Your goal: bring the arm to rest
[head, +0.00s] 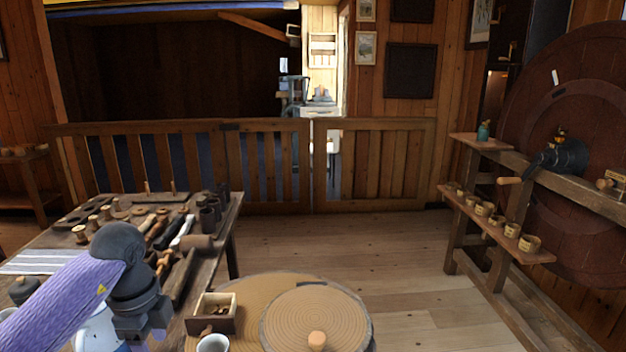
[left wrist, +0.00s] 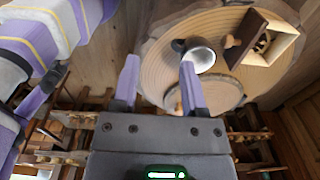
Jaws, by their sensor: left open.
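My left arm comes in from the left of the head view, purple with a dark wrist. Its left gripper (head: 140,338) hangs over the near right part of the workbench, left of the round table. The left wrist view shows the same gripper (left wrist: 160,78) with its two purple fingers well apart and nothing between them. The round wooden table (left wrist: 155,60) shows beyond the fingers, with a pale cup (left wrist: 201,56) behind the right finger. My right gripper is in neither view.
The workbench (head: 225,228) carries several spools, tools and dark cups. The round table (head: 245,297) holds a small wooden box (head: 211,325), a white cup (head: 213,344) and a ringed disc (head: 300,310) with a pale knob (head: 317,340). A rack (head: 467,203) stands right. Floor between is clear.

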